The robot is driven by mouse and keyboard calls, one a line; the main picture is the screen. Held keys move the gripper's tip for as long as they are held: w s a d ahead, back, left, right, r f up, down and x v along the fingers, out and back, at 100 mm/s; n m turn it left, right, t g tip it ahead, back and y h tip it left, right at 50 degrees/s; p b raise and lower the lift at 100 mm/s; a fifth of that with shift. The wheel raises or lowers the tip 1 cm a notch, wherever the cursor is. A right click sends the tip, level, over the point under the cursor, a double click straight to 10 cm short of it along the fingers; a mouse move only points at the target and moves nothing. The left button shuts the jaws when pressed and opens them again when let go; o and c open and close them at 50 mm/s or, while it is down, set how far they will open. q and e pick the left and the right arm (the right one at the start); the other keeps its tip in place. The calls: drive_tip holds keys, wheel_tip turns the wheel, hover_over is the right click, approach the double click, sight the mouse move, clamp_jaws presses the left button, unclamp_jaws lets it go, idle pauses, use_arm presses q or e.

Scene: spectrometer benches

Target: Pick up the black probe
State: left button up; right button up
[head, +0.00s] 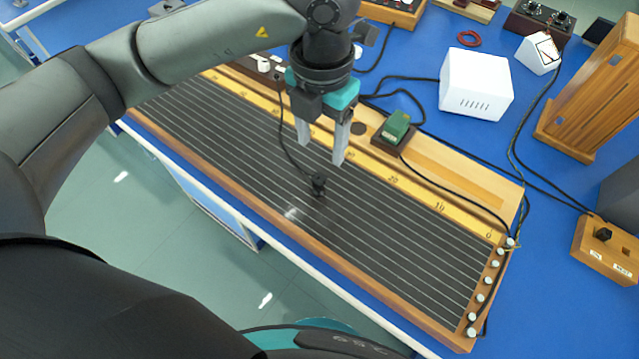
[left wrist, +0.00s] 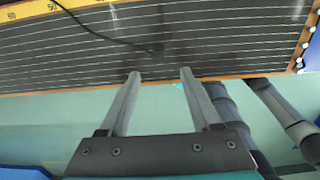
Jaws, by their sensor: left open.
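The black probe (head: 318,185) stands on the dark striped board (head: 400,255), with a thin black cable running from it toward the back left. In the left wrist view the probe (left wrist: 157,50) shows small and dark, beyond the fingertips and roughly between their lines. My left gripper (head: 320,150) is open and empty, its two grey fingers pointing down above the board, just behind the probe in the head view. The left gripper (left wrist: 160,75) also shows in the left wrist view with a clear gap between its fingers. My right gripper is not in view.
A green block (head: 395,127) on a dark base sits beside the yellow scale (head: 425,190). A white box (head: 476,83), a wooden stand (head: 585,95) and a wooden switch box (head: 606,250) stand on the blue bench. Several terminals and loose cables line the board's right end.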

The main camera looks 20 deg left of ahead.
sight(319, 178)
use_arm(q)
wheel_tip(319, 178, down, 7)
drive_tip(key=shift+b, duration=0.4)
drive_tip(key=shift+a+f+b, duration=0.15)
drive_tip(key=shift+f+b, duration=0.25)
drive_tip(key=shift+f, duration=2.25)
drive_tip(key=shift+c, duration=0.2)
clamp_jaws()
